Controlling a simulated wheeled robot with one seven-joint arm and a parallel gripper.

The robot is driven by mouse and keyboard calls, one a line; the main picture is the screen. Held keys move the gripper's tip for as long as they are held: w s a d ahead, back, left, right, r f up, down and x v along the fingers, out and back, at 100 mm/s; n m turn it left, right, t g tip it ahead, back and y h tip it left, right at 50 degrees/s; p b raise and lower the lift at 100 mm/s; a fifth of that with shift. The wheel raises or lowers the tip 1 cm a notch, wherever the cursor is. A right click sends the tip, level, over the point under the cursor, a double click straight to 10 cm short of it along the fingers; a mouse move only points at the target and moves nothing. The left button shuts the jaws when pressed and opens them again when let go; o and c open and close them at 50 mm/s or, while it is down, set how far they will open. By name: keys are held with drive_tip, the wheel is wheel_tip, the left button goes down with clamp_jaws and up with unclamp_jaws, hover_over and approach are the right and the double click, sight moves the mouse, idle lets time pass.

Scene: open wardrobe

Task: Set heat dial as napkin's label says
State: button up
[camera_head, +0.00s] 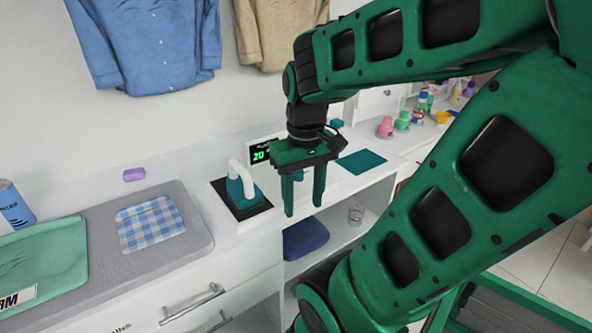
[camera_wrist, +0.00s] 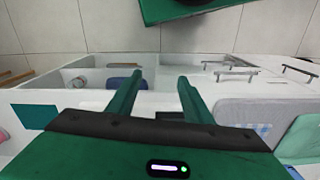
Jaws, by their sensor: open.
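A blue-and-white checked cloth (camera_head: 150,224), which looks like a napkin, lies on the grey padded board (camera_head: 110,275); I can read no label on it. A green cloth (camera_head: 40,262) at the left edge bears a white label (camera_head: 18,299), cut off, with "RM" showing. A teal iron with a white handle (camera_head: 240,184) stands on a dark plate. Behind it a black display (camera_head: 262,154) shows a green "20", partly covered by my gripper. I cannot make out the heat dial. My gripper (camera_head: 304,208) is open and empty, fingers down, right of the iron; it also shows in the wrist view (camera_wrist: 160,80).
A purple block (camera_head: 134,174) and a blue container (camera_head: 14,204) stand at the back left. A teal mat (camera_head: 361,163) lies right of my gripper. Below, an open shelf holds a folded dark blue cloth (camera_head: 305,238) and a jar (camera_head: 355,213). Several bottles stand at the back right.

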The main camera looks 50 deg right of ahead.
drive_tip(key=w+d+r+n, duration=0.2)
drive_tip(key=w+d+n, duration=0.6)
drive_tip(key=w+d, duration=0.25)
drive_tip(key=n, duration=0.7)
hover_over(298, 174)
wheel_tip(298, 174, down, 2)
drive_tip(key=f, duration=1)
drive_tip(key=shift+w+d, duration=0.1)
drive_tip(key=shift+d, duration=0.1)
